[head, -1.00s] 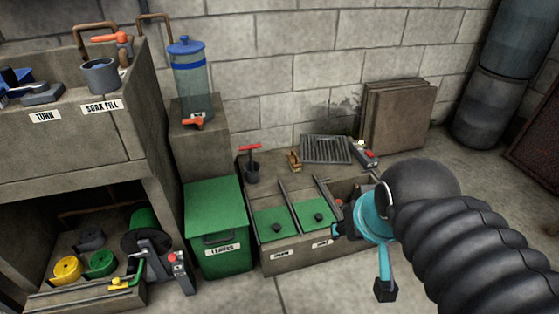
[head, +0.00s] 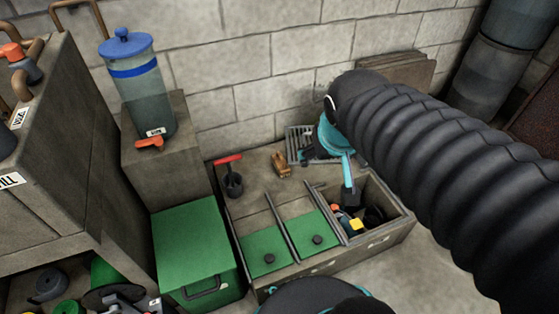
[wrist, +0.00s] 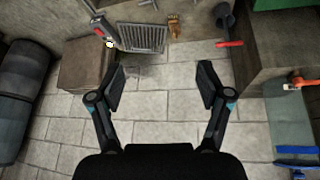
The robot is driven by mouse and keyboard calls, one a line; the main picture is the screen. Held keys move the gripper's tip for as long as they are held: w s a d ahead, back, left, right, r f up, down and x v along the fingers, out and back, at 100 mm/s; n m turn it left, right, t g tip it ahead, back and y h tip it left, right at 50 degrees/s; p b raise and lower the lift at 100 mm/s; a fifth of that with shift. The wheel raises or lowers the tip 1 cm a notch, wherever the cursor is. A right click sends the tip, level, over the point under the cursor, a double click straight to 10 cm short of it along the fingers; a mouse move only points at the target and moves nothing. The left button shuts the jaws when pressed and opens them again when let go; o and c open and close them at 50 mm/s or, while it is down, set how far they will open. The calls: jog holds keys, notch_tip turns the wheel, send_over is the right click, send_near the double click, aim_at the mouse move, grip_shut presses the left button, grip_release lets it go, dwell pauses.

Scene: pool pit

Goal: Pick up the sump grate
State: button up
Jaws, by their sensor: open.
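The sump grate (head: 293,142) is a grey slatted metal panel on the ledge by the block wall, partly hidden behind my arm and gripper in the head view. In the wrist view the grate (wrist: 142,38) shows more fully, near the top and left of centre, with its parallel bars clear. My gripper (wrist: 164,78) is open, with its two fingers wide apart and only wall blocks visible between them. The grate appears beyond the fingertips, and the gripper is not touching it in the wrist view.
A red and grey device (wrist: 99,27) stands beside the grate. A small brown item (head: 281,164) and a red-handled tool (head: 232,178) are on the ledge. Brown slabs (head: 398,70) lean against the wall. Green lids (head: 265,251) and an open compartment with loose items lie in front.

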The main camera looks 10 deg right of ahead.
jog(key=w+d+f+h+p, duration=0.1)
jog(key=w+d+f, duration=0.15)
jog(key=w, duration=1.05)
jog(key=n+p, duration=0.1)
jog(key=n, duration=0.2)
send_over(280, 162)
jog(key=s, duration=0.2)
jog(key=shift+g+y, duration=0.3)
jog(key=shift+y, duration=0.1)
jog(key=f, duration=3.2)
jog(key=shift+s+a+f, duration=0.15)
jog(key=shift+a+f, duration=0.2)
jog(key=shift+w+f, duration=0.2)
jog(key=shift+f, duration=0.2)
jog(key=x, duration=0.2)
jog(key=b+x, duration=0.1)
jog(key=x, duration=0.1)
jog(key=shift+s+d+f, duration=0.1)
jog(key=shift+s, duration=0.25)
jog(key=shift+w+f, duration=0.35)
jog(key=shift+f, duration=0.25)
